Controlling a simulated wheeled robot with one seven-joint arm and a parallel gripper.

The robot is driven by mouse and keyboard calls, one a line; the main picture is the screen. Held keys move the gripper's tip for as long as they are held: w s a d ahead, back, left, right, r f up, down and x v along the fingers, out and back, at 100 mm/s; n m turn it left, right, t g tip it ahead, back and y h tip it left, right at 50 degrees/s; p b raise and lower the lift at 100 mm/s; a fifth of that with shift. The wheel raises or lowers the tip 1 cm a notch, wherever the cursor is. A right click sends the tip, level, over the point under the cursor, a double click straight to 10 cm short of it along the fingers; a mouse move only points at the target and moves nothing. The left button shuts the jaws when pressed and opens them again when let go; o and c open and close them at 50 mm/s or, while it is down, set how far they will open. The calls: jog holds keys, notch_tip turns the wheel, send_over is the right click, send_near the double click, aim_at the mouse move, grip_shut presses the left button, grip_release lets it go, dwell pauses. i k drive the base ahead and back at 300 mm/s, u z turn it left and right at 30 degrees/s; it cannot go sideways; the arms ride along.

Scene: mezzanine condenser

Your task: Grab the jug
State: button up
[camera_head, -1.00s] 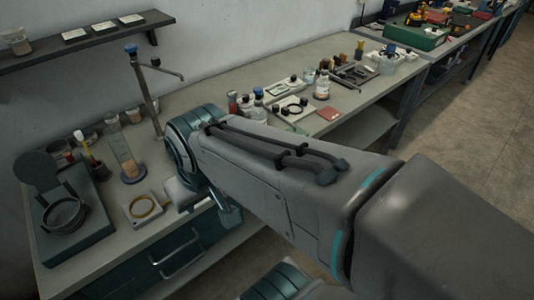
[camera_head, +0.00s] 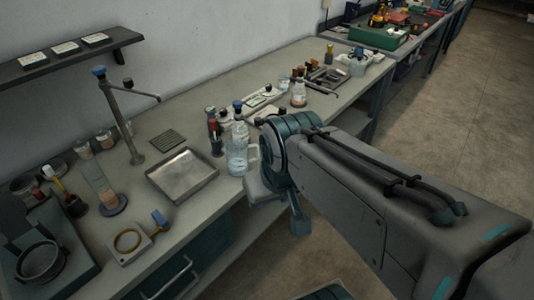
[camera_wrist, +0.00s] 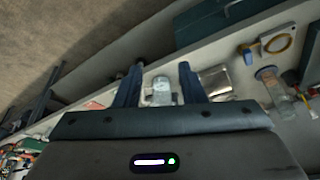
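The jug (camera_head: 238,151) is clear, with a handle on its right side. It stands upright near the bench's front edge, just left of my arm's end in the head view. In the wrist view, the jug (camera_wrist: 162,91) shows in the gap between my two blue fingers. My gripper (camera_wrist: 160,68) is open, with its fingers spread and nothing held. Whether the jug is between the fingers or beyond them is hard to tell. In the head view, my wrist partly hides my gripper.
A shallow metal tray (camera_head: 183,175) lies left of the jug. Dark-capped bottles (camera_head: 214,132) stand close behind it. A metal stand (camera_head: 120,115) rises further left. A yellow ring on a pale block (camera_head: 128,241) sits near the front edge. Open floor (camera_head: 445,160) lies to the right.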

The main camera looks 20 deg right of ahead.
aim_at(236, 151)
jog(key=z, duration=0.05)
jog(key=i, duration=0.5)
jog(key=z, duration=1.9)
jog(key=i, duration=1.3)
jog(key=u, duration=2.95)
